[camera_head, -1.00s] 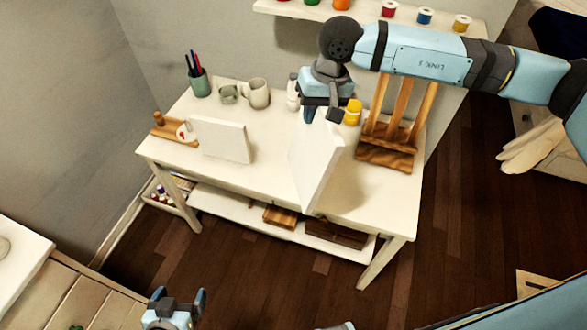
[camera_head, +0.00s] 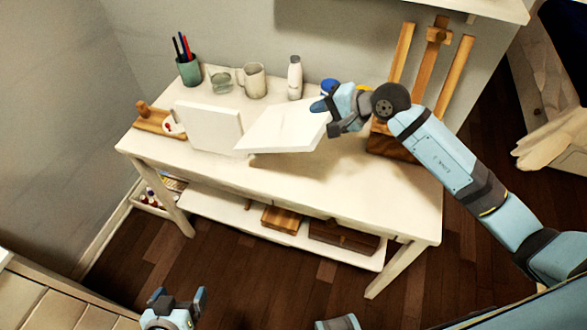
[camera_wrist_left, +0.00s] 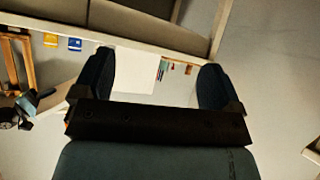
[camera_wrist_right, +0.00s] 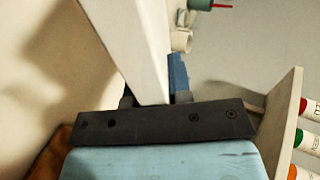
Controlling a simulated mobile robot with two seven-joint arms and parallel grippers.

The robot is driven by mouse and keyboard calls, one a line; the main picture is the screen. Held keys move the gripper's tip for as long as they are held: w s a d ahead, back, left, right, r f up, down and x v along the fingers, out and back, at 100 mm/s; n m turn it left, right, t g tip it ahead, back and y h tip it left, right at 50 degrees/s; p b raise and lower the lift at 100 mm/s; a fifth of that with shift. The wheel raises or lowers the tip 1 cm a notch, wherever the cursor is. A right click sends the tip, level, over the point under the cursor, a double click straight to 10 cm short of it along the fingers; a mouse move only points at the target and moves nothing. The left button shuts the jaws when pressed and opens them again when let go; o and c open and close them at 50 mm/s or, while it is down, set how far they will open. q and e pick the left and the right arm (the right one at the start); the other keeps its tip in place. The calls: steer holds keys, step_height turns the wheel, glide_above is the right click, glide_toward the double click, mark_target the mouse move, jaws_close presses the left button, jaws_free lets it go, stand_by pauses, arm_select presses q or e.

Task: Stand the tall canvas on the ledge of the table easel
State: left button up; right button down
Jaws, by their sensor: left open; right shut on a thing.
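The tall canvas, a white panel (camera_head: 282,127), is held tilted above the table by my right gripper (camera_head: 326,108), which is shut on its right edge. In the right wrist view the canvas (camera_wrist_right: 133,40) runs up from between the fingers. The wooden table easel (camera_head: 437,65) stands at the table's right end; its lower part and ledge are partly hidden behind my right arm. My left gripper (camera_head: 178,302) is open and empty, low in front of the table; its fingers show apart in the left wrist view (camera_wrist_left: 155,85).
A second white canvas (camera_head: 207,128) stands at the left of the table (camera_head: 370,205). Behind are a pen cup (camera_head: 189,72), a glass (camera_head: 221,80), a mug (camera_head: 253,80) and a white bottle (camera_head: 295,78). The table's front right is clear. A shelf (camera_head: 480,8) hangs above.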

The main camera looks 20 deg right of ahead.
steer(key=shift+w+d+f+m+t, duration=0.1)
steer(key=shift+d+f+m+t, duration=0.25)
steer(key=shift+d+f, duration=0.4)
arm_select(q)
steer(key=f+b, duration=0.1)
steer(key=b, duration=0.2)
steer(key=w+f+b, duration=0.1)
steer(key=b, duration=0.2)
steer(key=shift+f+m+t, duration=0.3)
arm_select(e)
step_height(320, 180, down, 10)
arm_select(q)
steer(key=shift+s, duration=0.1)
arm_select(e)
steer(key=shift+d, duration=0.1)
steer(key=c, duration=1.2)
jaws_free()
arm_select(q)
steer(key=shift+f, duration=0.1)
